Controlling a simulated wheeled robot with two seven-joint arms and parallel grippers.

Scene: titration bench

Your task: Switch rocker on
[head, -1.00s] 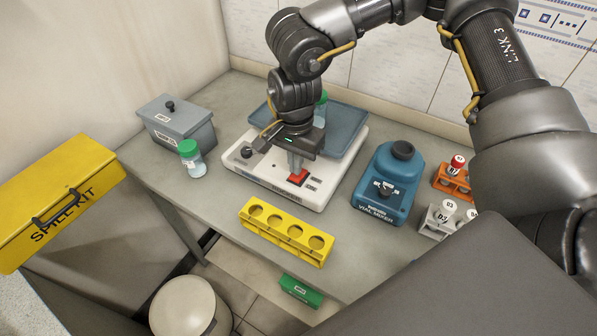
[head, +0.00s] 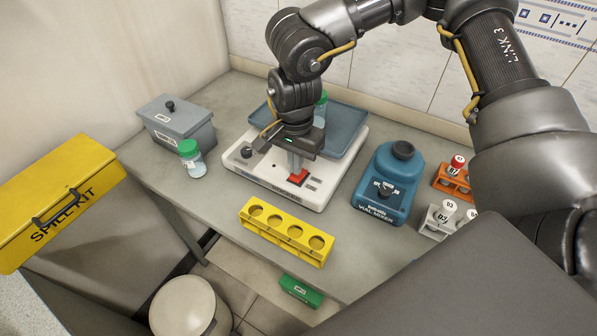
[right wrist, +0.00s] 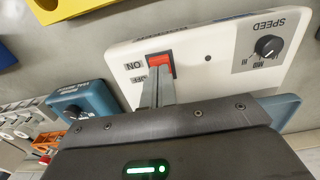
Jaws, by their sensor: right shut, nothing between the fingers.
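The red rocker (head: 298,176) sits on the front panel of a white machine (head: 262,184) with a blue-grey top plate. It also shows in the right wrist view (right wrist: 160,60), beside ON and OFF labels. My right gripper (head: 294,170) points down with its fingers closed and empty. Its fingertips (right wrist: 160,80) are at the rocker's edge on the OFF-label side and hide part of it. I cannot tell whether they press it, nor which way the rocker is tipped. My left gripper is not in view.
A SPEED knob (right wrist: 267,46) is on the same panel. A blue vial mixer (head: 380,202) stands to the right, a yellow rack (head: 286,247) in front. A green-capped vial (head: 192,160) and a grey lidded box (head: 182,133) stand left. Racks with vials are at the right.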

